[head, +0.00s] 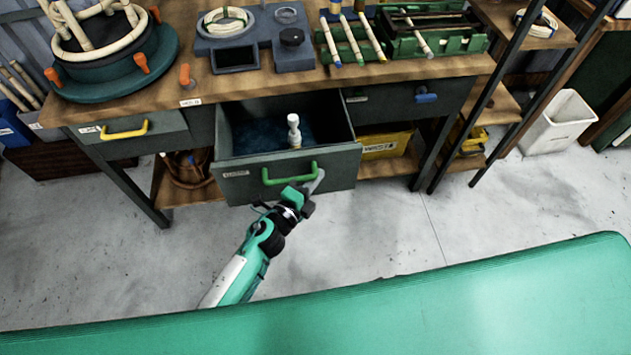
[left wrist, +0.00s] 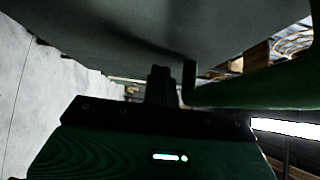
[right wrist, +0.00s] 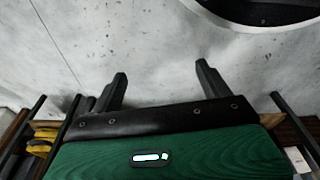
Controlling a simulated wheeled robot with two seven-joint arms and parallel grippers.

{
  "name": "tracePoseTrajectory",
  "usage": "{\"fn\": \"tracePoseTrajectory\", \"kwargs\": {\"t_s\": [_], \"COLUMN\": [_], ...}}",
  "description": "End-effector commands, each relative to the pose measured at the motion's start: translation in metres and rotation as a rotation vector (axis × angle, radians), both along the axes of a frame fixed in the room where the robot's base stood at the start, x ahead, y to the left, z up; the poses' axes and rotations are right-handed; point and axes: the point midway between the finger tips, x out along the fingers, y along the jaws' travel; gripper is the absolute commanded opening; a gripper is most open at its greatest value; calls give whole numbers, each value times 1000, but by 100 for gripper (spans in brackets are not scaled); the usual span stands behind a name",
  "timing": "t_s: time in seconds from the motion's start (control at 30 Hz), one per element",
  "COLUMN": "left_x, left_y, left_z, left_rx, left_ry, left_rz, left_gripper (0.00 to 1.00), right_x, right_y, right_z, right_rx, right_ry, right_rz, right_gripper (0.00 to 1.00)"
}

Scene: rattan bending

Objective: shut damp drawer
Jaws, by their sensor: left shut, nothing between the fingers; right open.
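The damp drawer (head: 240,188) with a green bar handle (head: 290,174) stands pulled out from the workbench. Inside it are a dark blue lining and a small white bottle (head: 294,130). My left gripper (head: 315,183) is at the drawer's front, beside the right end of the handle; whether it touches the front I cannot tell. In the left wrist view its fingers (left wrist: 175,84) are together with nothing between them, close to a dark surface and a green bar. My right gripper (right wrist: 162,88) is open and empty over the grey floor in the right wrist view.
The workbench top (head: 190,88) carries a round bending form (head: 115,60), a grey block and a green tool tray (head: 430,35). A closed drawer with a yellow handle (head: 125,130) is left, one with a blue handle (head: 426,98) right. A white bin (head: 560,122) stands far right. Floor in front is clear.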

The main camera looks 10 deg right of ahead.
Motion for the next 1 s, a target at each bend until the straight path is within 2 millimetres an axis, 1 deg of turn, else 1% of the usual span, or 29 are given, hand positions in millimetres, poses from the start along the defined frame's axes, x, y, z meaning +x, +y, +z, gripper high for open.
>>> {"fn": "tracePoseTrajectory", "kwargs": {"t_s": [0.27, 0.37, 0.47, 0.67, 0.77, 1.0], "left_x": [2, 8, 17, 49, 67, 113], "left_y": [0, 0, 0, 0, 0, 0], "left_z": [0, 0, 0, 0, 0, -1], "left_rx": [0, 1, 1, 1, 1, 0], "left_ry": [0, -1, -2, -4, -2, -3], "left_rz": [0, 0, 0, 1, 1, 1], "left_gripper": [0, 0, 0, 0, 0, 0], "right_x": [0, 1, 1, 5, 3, 10], "right_y": [0, 0, 1, 2, 6, 7], "right_z": [0, 0, 2, 11, 23, 53], "right_rx": [0, 0, 1, 3, 9, 13], "right_ry": [-1, 0, -1, -3, 1, -11], "right_rz": [0, 0, 0, -1, -3, -6], "right_gripper": [79, 79, 79, 79, 79, 79]}}
